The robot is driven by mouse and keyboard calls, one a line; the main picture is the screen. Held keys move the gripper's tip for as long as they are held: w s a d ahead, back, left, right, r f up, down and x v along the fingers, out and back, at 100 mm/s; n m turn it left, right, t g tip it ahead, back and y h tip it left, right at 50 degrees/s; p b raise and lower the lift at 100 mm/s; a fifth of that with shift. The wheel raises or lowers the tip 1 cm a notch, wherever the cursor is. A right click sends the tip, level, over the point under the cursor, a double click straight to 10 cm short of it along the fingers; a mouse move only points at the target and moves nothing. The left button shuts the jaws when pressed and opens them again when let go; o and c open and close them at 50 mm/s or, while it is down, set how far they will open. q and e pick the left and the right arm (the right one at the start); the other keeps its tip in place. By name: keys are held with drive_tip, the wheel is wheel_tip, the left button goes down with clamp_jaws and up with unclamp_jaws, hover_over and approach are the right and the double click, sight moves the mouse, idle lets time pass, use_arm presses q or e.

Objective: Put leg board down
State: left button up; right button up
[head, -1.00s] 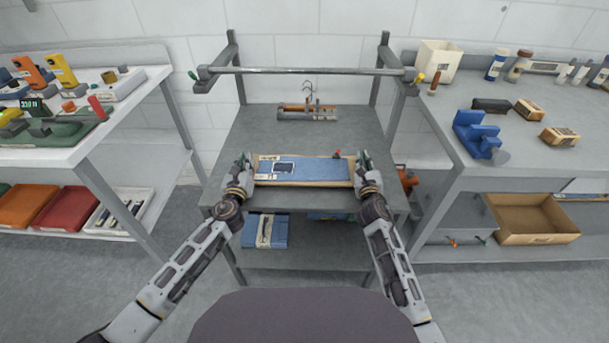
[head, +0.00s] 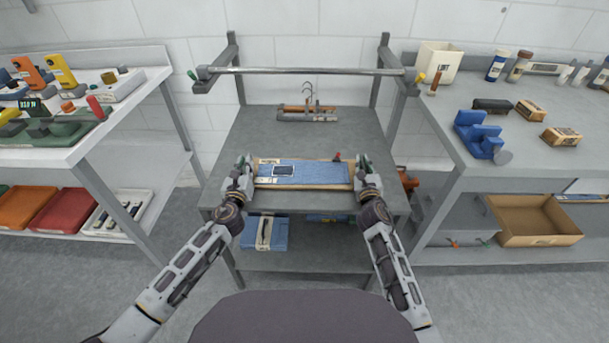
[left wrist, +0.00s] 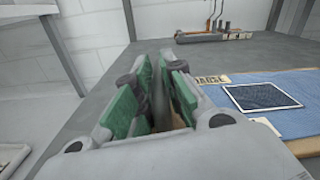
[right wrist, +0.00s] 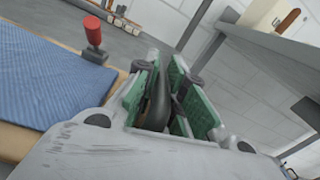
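The leg board (head: 320,174) is a long wooden board with a blue top, a dark rectangular panel at its left and a red knob (head: 337,156) near its right end. It lies level over the front of the grey table (head: 330,137); I cannot tell if it touches the top. My left gripper (head: 246,163) is at its left end and my right gripper (head: 361,162) at its right end. In the right wrist view the green-padded fingers (right wrist: 160,95) close around a dark curved handle. In the left wrist view the fingers (left wrist: 157,90) close around a dark piece, partly hidden.
A small rack with hooks (head: 307,112) stands at the table's back. A metal bar (head: 305,71) spans above. A blue case (head: 265,232) sits on the lower shelf. Cluttered benches stand left (head: 128,144) and right (head: 440,135). The tabletop between board and rack is clear.

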use_arm(q)
drive_tip(key=o, duration=0.4)
drive_tip(key=shift+s, duration=0.45)
drive_tip(key=shift+c, duration=0.2)
drive_tip(key=shift+s+a, duration=0.2)
drive_tip(key=shift+s, duration=3.3)
use_arm(e)
drive_tip(key=shift+r, duration=0.1)
drive_tip(key=o, duration=0.8)
drive_tip(key=shift+s, duration=0.2)
drive_tip(key=shift+s+a, duration=0.15)
drive_tip(key=shift+s, duration=2.75)
drive_tip(key=shift+s+a, duration=0.15)
drive_tip(key=shift+s, duration=2.7)
